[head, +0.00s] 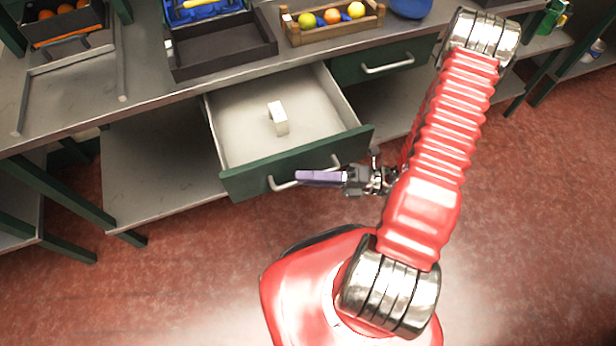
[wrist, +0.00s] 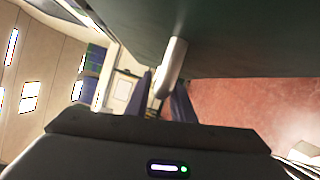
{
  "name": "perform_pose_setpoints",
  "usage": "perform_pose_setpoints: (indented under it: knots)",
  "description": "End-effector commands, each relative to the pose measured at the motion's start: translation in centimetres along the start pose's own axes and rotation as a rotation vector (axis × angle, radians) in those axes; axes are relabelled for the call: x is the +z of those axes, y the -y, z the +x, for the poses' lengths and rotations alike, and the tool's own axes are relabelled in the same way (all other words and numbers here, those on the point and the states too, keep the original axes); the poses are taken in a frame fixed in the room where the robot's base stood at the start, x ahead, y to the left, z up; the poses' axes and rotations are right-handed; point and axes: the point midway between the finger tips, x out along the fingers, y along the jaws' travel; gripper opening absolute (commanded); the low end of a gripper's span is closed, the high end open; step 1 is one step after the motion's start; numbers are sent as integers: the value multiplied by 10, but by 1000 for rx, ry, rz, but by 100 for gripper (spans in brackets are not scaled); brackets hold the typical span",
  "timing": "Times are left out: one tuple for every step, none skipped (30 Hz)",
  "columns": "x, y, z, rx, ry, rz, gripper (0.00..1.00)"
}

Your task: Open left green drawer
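The left green drawer (head: 247,184) is pulled well out from under the worktop, its pale inside showing. A small white block (head: 279,118) lies in it. Its metal handle (head: 287,184) is on the green front. The green drawer front (wrist: 235,35) fills the top of that view. The exact finger contact is partly hidden.
A second green drawer (head: 350,66) to the right is shut. On the worktop stand a dark empty tray (head: 222,47), a wooden crate (head: 290,37) with fruit and a blue container (head: 411,7). A lower shelf (head: 160,160) is left of the drawer. The red floor in front is clear.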

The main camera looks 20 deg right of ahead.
Motion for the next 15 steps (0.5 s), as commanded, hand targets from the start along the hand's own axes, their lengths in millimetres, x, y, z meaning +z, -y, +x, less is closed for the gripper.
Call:
perform_pose_setpoints:
  knots:
    - [0,0,0,1,-1,1,26]
    - [-1,-1,1,2,-2,1,28]
    - [-1,-1,1,3,-2,1,29]
    - [-1,-1,1,3,-3,1,29]
    - [-1,-1,1,4,-3,1,29]
    - [-1,-1,1,4,-4,2,29]
    - [-1,-2,1,4,-4,2,29]
    - [-2,-2,1,5,-4,2,29]
    - [-2,-2,1,5,-4,2,29]
    - [-2,-2,1,5,-4,2,29]
    - [-2,-2,1,5,-4,2,29]
    - [-2,-2,0,6,-4,2,29]
    - [-2,-2,0,6,-4,2,29]
    - [-2,-2,-2,6,-4,2,29]
    - [-1,-2,-4,6,-4,2,29]
